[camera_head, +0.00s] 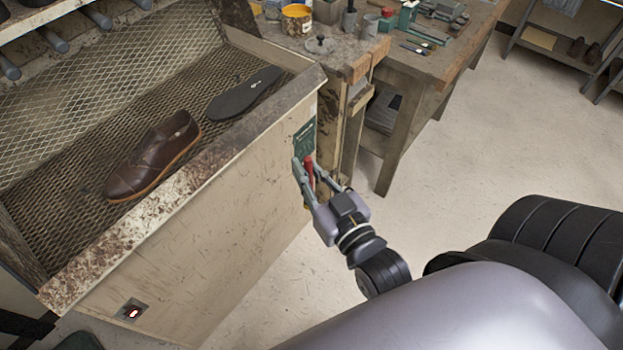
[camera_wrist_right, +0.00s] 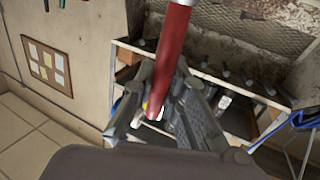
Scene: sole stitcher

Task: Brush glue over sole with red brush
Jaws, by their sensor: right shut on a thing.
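The red brush (camera_head: 309,170) is held in my right gripper (camera_head: 311,178), beside the outer side of the bench near its right corner. In the right wrist view, the red handle (camera_wrist_right: 172,52) runs between the fingers of my right gripper (camera_wrist_right: 162,95), which is shut on it. The bristles cannot be made out. A flat black sole (camera_head: 240,94) lies on the mesh tray of the bench, well up and left of the gripper and apart from it. My left gripper is not in view.
A brown shoe (camera_head: 156,156) lies on the mesh tray (camera_head: 75,165), whose raised worn rim (camera_head: 170,190) stands between gripper and sole. An open yellow can (camera_head: 297,17) stands on the wooden table behind. A lit red switch (camera_head: 132,312) is on the bench's side.

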